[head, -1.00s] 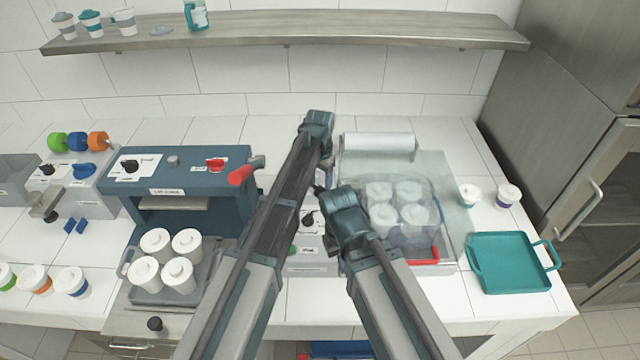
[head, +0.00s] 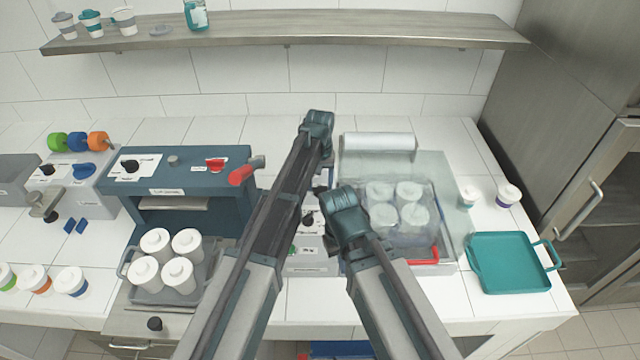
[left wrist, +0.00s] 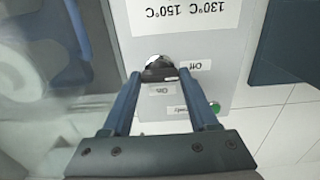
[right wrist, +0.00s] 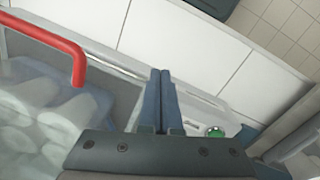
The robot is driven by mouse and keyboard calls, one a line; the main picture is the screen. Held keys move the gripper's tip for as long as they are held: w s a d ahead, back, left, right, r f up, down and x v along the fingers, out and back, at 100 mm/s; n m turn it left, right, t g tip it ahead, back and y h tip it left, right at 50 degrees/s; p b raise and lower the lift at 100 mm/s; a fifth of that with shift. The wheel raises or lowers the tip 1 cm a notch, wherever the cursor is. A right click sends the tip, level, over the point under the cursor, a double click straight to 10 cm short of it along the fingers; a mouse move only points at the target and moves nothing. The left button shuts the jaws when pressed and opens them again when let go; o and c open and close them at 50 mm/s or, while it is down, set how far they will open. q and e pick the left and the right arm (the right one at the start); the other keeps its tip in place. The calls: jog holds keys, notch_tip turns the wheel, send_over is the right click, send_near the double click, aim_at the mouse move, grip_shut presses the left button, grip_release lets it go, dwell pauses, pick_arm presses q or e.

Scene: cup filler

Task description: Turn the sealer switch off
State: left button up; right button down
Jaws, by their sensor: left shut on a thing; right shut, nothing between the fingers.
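The sealer (head: 306,262) stands right of centre in the head view, with a red handle (head: 428,254) at its front right. Its switch (left wrist: 160,71) is a dark knob beside On and Off labels in the left wrist view; I cannot tell its setting. My left gripper (left wrist: 161,82) is shut on this knob, one finger on each side. In the head view its fingertips are hidden behind my arm. My right gripper (right wrist: 163,75) is shut and empty, close to the sealer's front. A green button (right wrist: 215,132) shows nearby in the right wrist view.
Several white containers lie under clear film (head: 432,185) on the sealer. A white roll (head: 378,142) is behind it. A dark teal machine (head: 225,170) stands to the left, and a teal tray (head: 512,262) to the right. My two arms are close together.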

aim_at(320, 187)
dwell(0.5)
pick_arm(q)
jog(key=o, duration=1.4)
jog(key=shift+r, duration=0.1)
notch_tip(320, 187, up, 14)
jog(key=p, duration=1.4)
jog(key=shift+f, duration=0.2)
